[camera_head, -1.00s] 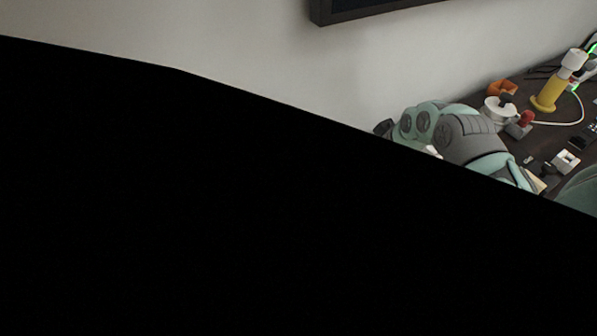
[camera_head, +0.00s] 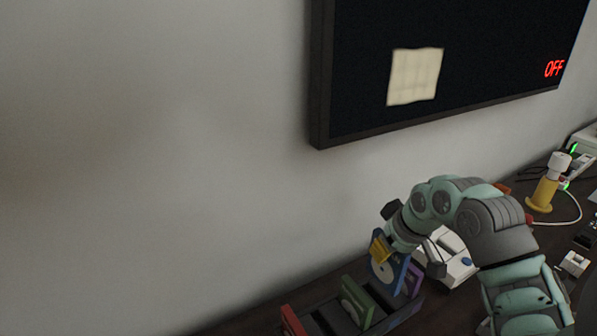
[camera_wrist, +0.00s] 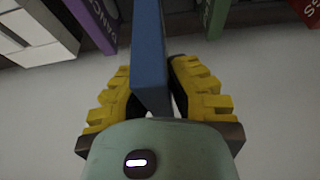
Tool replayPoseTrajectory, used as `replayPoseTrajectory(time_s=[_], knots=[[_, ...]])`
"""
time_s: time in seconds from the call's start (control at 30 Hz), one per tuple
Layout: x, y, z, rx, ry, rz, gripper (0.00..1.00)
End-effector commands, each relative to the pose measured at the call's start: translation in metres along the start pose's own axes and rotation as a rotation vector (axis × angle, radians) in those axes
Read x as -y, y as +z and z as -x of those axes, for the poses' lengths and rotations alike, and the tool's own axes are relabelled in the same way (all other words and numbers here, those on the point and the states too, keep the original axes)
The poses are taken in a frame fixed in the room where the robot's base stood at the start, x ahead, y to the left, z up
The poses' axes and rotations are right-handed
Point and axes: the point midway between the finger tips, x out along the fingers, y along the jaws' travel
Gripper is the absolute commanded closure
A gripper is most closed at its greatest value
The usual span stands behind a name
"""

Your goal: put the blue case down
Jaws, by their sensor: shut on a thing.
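A blue case (camera_head: 386,270) stands roughly upright at the dark rack (camera_head: 400,318), between a green case (camera_head: 357,300) and a purple case (camera_head: 413,280). My gripper (camera_head: 381,248) holds its upper part. In the wrist view the yellow fingers of my gripper (camera_wrist: 152,92) are shut on both sides of the blue case (camera_wrist: 149,60). The purple case (camera_wrist: 90,22) is to its left and the green case (camera_wrist: 216,16) to its right, both apart from it. The lower end of the blue case is hidden, so I cannot tell whether it rests in the rack.
A red case (camera_head: 292,320) stands at the rack's near left end. A white device (camera_head: 452,262) sits behind my arm. A yellow and white object (camera_head: 546,188) stands further right on the dark table. A wall screen (camera_head: 450,65) reading OFF hangs above.

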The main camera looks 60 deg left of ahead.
Motion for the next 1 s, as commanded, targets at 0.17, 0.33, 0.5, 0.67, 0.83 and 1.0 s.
replayPoseTrajectory(time_s=[0.17,0.33,0.5,0.67,0.83,1.0], knots=[[-0.001,-0.013,0.03,-0.006,0.002,-0.001,1.0],[-0.001,-0.025,0.058,-0.007,0.004,0.0,1.0],[-0.021,-0.016,0.075,0.008,0.038,-0.09,1.0],[-0.051,0.001,0.095,0.015,0.096,-0.235,1.0],[-0.094,0.033,0.13,0.023,0.188,-0.464,1.0],[-0.142,0.085,0.181,0.025,0.318,-0.782,1.0]])
